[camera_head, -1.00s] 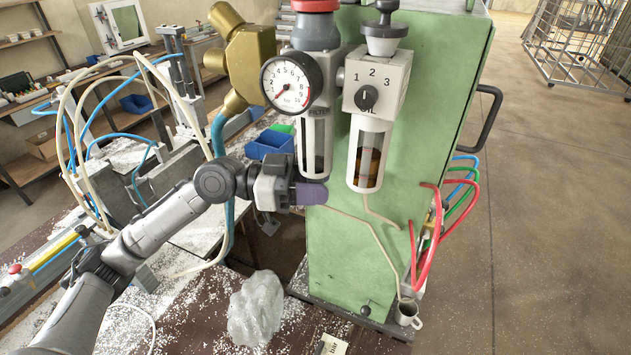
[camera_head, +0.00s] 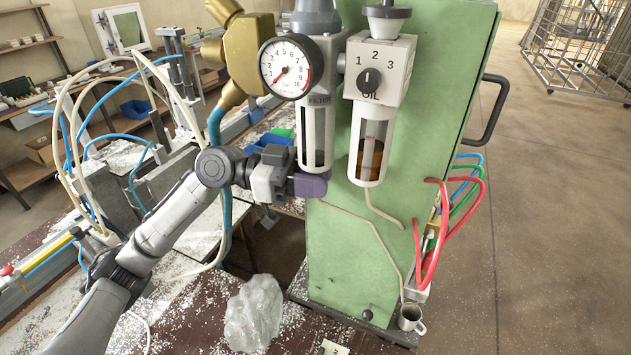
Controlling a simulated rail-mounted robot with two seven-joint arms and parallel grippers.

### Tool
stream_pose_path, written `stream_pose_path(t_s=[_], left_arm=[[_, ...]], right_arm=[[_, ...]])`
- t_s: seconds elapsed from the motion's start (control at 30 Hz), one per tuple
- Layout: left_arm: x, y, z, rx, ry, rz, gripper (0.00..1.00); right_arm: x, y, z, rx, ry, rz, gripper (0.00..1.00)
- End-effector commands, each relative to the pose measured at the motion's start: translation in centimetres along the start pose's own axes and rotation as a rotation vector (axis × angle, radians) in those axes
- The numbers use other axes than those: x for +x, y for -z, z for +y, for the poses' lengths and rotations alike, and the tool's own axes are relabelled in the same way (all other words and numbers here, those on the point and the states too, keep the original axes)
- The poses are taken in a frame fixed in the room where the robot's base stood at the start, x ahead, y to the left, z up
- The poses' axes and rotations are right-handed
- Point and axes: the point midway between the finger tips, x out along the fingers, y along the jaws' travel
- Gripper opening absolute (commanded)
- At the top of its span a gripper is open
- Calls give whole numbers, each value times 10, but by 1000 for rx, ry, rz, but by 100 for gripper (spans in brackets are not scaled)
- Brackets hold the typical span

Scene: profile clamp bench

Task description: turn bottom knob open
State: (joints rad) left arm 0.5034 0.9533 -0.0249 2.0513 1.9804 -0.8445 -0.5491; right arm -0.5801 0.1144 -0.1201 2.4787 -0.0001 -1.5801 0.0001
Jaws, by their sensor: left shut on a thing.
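The filter unit stands on the green cabinet's front, with its clear-windowed white bowl (camera_head: 315,135) hanging below the label FILTER. My left gripper (camera_head: 310,185) is at the lower end of this bowl, with its purple finger pads right under it. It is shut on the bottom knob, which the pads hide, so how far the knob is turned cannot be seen. The round pressure gauge (camera_head: 291,67) above has its red needle low on the scale. My right gripper is not in view.
The oil unit (camera_head: 380,70) with its numbered dial and amber-filled bowl (camera_head: 371,148) hangs close to the right. The green cabinet (camera_head: 455,100) backs both. A crumpled clear bag (camera_head: 254,312) lies below my left arm, and a metal cup (camera_head: 410,317) hangs low at right.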

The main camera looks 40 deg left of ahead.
Motion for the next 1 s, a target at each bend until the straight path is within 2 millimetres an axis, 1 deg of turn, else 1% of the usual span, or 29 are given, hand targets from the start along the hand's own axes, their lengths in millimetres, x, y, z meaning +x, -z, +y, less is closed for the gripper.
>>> stream_pose_path(t_s=[0.1,0.13,0.37,0.4,0.8,0.87,1.0], left_arm=[[0,-1,0,0,1,-3,6],[0,-1,0,0,1,-3,31],[0,0,0,0,1,-2,53],[0,0,0,0,1,-2,54],[0,0,0,0,3,-2,54],[0,1,0,-1,10,-2,54],[0,3,0,-6,55,-9,54]], right_arm=[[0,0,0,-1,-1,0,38],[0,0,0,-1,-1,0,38],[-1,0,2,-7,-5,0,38],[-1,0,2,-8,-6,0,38],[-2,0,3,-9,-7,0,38],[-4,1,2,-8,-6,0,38],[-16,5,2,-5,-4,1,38]])
